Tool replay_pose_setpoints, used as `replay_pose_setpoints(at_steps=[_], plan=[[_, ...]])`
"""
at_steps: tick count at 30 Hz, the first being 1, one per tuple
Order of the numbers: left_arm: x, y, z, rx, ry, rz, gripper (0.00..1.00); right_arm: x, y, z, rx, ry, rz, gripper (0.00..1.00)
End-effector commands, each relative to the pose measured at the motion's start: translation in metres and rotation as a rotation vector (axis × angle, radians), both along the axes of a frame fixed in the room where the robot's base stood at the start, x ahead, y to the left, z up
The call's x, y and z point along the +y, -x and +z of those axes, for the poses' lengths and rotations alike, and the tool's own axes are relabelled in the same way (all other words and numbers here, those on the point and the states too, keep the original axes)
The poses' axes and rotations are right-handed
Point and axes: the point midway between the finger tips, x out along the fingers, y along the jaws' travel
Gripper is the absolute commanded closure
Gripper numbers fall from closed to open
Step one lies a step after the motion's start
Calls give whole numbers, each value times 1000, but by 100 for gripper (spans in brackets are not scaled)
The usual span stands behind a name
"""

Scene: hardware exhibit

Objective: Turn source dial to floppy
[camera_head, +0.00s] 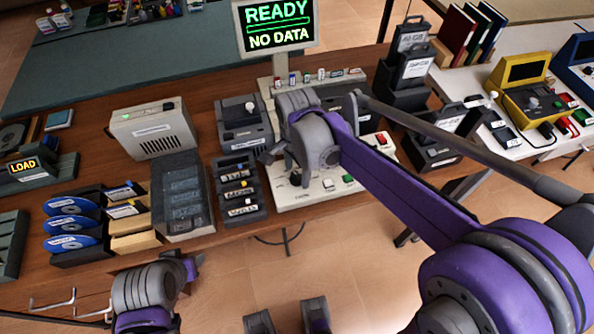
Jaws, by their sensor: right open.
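The cream console (283,196) stands near the table's front edge, with green and red buttons. Its screen (275,25) reads READY, NO DATA. My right gripper (272,157) is open over the console's left part, pointing left and down. My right wrist and purple arm cover much of the console's middle. The source dial cannot be made out clearly; a small dark knob-like part (296,179) shows just under the gripper. Whether the gripper touches anything cannot be told. My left gripper (190,267) is low in front of the table, small and partly hidden by its wrist; its jaws are unclear.
Black drives (410,68) stand at the right. A yellow device (527,88) sits on a white table.

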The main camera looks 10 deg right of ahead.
Motion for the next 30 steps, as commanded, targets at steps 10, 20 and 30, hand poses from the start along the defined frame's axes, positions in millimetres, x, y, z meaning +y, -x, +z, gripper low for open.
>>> replay_pose_setpoints(at_steps=[10, 20, 30], plan=[[0, 0, 0, 0, 0, 0, 50, 0, 0, -3, 0, 0, 0, 29], [0, 0, 0, 0, 0, 0, 50, 0, 0, -3, 0, 0, 0, 88], [0, 0, 0, 0, 0, 0, 50, 0, 0, -3, 0, 0, 18, 100]])
